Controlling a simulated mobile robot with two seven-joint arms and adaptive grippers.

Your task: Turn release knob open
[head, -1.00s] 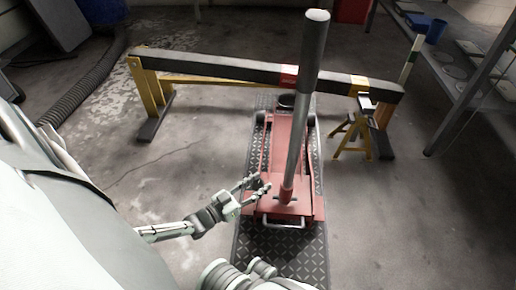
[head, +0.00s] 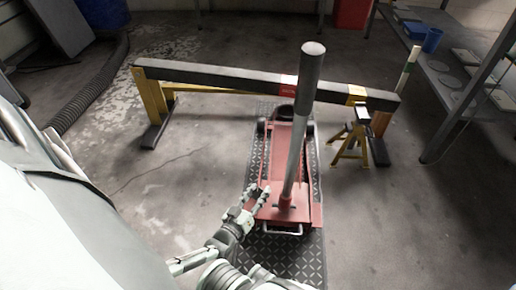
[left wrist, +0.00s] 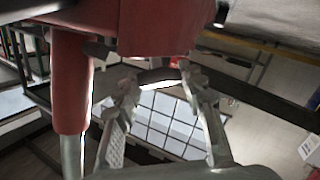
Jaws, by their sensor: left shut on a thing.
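A red floor jack (head: 290,160) with a long grey handle (head: 305,95) stands on a dark tread-plate mat (head: 285,255). My left gripper (head: 262,194) is at the near left corner of the jack, beside the handle's base. The knob cannot be made out in the head view. My right gripper is not in view.
A long dark beam (head: 220,75) on yellow legs crosses behind the jack. A yellow jack stand (head: 352,145) is to its right. A metal shelf (head: 450,80) stands at the right. Bare floor lies left of the mat.

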